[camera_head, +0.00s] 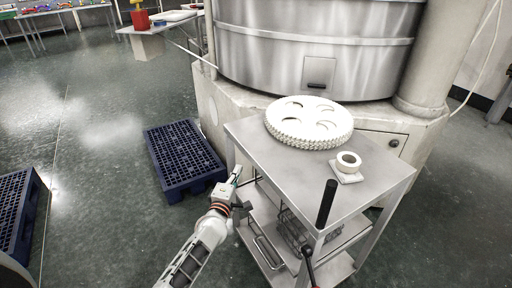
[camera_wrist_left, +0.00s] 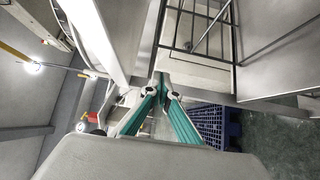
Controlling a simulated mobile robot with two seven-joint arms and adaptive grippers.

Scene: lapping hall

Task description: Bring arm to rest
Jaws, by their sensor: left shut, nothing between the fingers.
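My left arm comes in from the bottom of the head view. Its gripper (camera_head: 236,177) is beside the left edge of the metal trolley (camera_head: 270,165), at about the height of its top or a little lower. In the left wrist view the gripper's green-lined fingers (camera_wrist_left: 161,88) meet at their tips, shut with nothing between them. A trolley leg and a wire basket show close beyond the fingers there. My right gripper is in neither view.
On the trolley lie a white toothed disc (camera_head: 308,122) with holes and a small white ring on a square plate (camera_head: 347,167). A black handle (camera_head: 326,204) rises at its front. A blue pallet (camera_head: 184,158) lies to the left. A large round machine (camera_head: 315,45) stands behind. Floor at left is partly clear.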

